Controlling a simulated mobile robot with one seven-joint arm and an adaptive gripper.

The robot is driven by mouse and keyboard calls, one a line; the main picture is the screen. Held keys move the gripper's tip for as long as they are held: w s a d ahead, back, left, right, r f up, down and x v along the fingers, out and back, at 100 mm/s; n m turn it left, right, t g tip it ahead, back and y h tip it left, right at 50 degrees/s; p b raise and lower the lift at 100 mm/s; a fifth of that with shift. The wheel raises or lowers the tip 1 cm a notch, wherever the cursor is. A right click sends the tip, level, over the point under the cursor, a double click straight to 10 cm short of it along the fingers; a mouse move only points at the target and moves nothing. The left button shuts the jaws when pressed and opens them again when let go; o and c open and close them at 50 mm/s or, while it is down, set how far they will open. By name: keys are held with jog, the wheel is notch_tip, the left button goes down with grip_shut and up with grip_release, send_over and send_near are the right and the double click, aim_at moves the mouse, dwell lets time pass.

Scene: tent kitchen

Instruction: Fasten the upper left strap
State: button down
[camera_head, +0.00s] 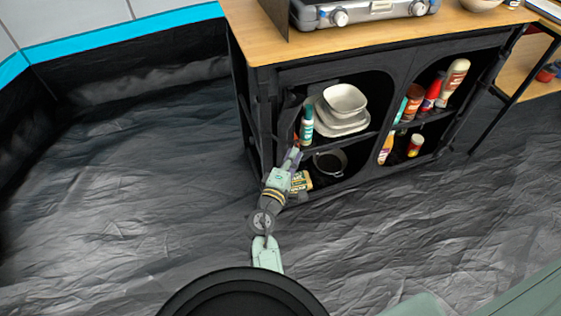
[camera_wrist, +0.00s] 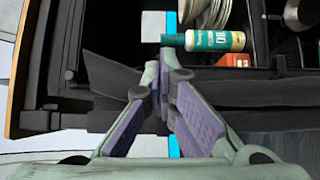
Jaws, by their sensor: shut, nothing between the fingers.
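The black fabric cabinet (camera_head: 262,160) stands under the wooden worktop. My gripper (camera_head: 294,152) is at the front of its left opening, near the middle shelf. In the wrist view my gripper (camera_wrist: 161,78) is shut, with its purple-padded fingers together at the tips and nothing between them. A loose dark flap (camera_wrist: 108,74) lies just left of the fingertips, beside the cabinet's dark frame. I cannot tell whether this flap is the upper left strap. No strap is clearly visible in the head view, where my arm hides part of the left post.
A green-and-white bottle (camera_head: 307,124) stands close to my gripper; it also shows in the wrist view (camera_wrist: 205,41). White dishes (camera_head: 344,101) and a pot (camera_head: 329,162) sit on the shelves. A stove (camera_head: 362,10) is on the worktop (camera_head: 260,35). The floor at left is clear.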

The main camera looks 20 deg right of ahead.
jog(key=shift+s+d+x, duration=0.1)
jog(key=shift+x, duration=0.55)
jog(key=shift+s+d+x, duration=0.1)
jog(key=shift+x, duration=0.55)
notch_tip(320, 180, up, 10)
